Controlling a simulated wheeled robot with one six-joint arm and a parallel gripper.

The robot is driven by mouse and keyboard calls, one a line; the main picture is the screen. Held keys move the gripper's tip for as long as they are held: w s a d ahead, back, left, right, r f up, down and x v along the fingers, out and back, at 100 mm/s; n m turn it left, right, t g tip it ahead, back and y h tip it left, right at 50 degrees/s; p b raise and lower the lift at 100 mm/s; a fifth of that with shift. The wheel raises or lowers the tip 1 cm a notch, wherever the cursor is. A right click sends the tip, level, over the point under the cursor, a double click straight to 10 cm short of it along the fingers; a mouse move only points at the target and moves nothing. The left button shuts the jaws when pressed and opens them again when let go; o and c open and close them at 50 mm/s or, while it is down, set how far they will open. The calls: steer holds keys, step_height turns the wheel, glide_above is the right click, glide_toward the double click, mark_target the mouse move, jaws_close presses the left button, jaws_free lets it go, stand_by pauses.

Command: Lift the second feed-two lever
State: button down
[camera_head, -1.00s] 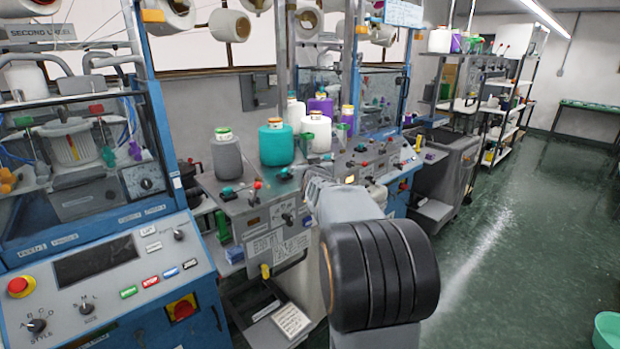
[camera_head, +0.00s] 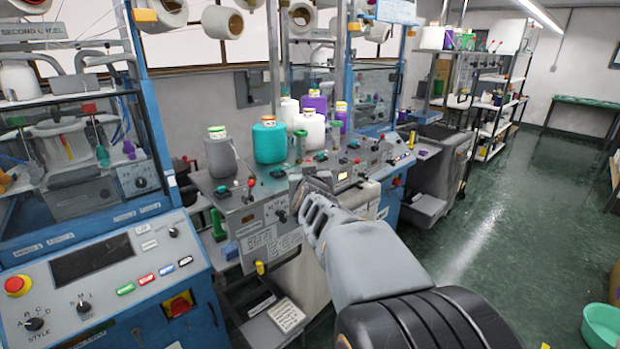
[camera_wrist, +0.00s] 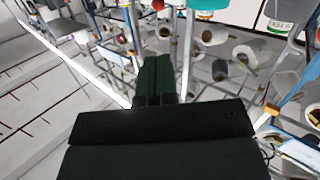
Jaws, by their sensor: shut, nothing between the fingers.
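Several small levers with red, green and dark knobs stand on the grey control ledge in the middle of the head view; one has a red knob (camera_head: 251,183). I cannot tell which is the second feed-two lever, as the labels are too small to read. My grey arm reaches in from the bottom right towards this ledge. Its end is near the ledge's front panel; the fingers do not show clearly there. In the wrist view my gripper (camera_wrist: 155,80) has its two dark fingers together, with nothing between them, pointing at blurred racks and cones.
A blue machine with a button panel (camera_head: 95,262) is at left. Open green floor (camera_head: 490,230) lies at right, with a green tub (camera_head: 603,325).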

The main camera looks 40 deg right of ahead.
steer(key=shift+v, duration=1.25)
steer(key=shift+w, duration=0.1)
